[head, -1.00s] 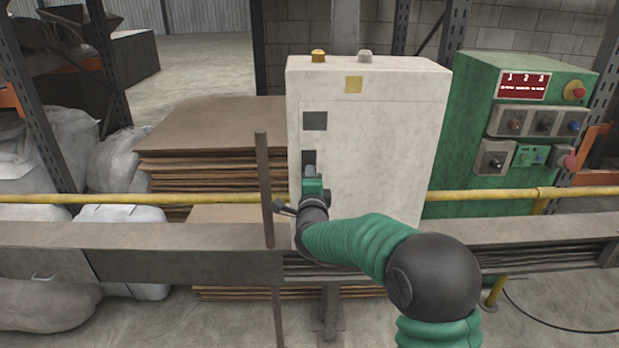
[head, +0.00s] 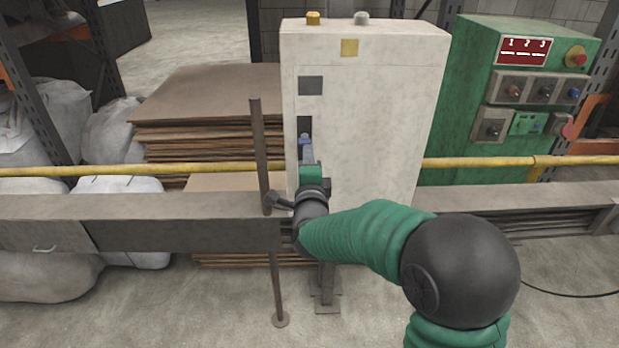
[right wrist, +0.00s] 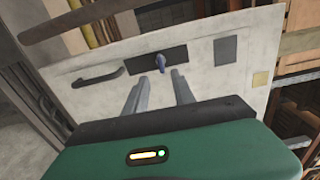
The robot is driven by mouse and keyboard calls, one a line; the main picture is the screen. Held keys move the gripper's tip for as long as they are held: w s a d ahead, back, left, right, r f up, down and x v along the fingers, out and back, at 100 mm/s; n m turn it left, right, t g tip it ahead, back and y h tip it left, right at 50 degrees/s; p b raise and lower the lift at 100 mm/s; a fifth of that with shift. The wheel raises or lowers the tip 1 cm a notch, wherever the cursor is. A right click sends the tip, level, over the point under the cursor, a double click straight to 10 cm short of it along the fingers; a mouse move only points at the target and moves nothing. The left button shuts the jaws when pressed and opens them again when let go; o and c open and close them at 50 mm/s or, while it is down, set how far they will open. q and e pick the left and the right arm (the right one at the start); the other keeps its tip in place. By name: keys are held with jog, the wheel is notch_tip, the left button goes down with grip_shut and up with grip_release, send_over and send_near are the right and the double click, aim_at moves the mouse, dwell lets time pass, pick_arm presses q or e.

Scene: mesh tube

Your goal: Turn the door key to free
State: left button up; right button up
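The blue door key (right wrist: 160,62) sits in a dark plate (right wrist: 147,60) on the pale cabinet door, in the right wrist view. In the head view the cabinet (head: 375,120) stands in the middle, and the key (head: 305,138) shows as a small blue spot just above my fingertips. My right gripper (head: 307,151) is in front of the plate. In the right wrist view its two grey fingers (right wrist: 158,93) are apart with nothing between them, and the key lies beyond their tips. My left gripper is not in view.
A door handle (right wrist: 98,77) and a dark square (right wrist: 228,51) flank the plate in the right wrist view. A grey rail (head: 150,222), a yellow pipe (head: 120,170) and an upright rod (head: 261,150) are near my arm. A green control box (head: 475,110) stands right.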

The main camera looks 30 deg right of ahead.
jog(key=v, duration=0.8)
jog(key=shift+s, duration=0.2)
jog(key=shift+f, duration=0.1)
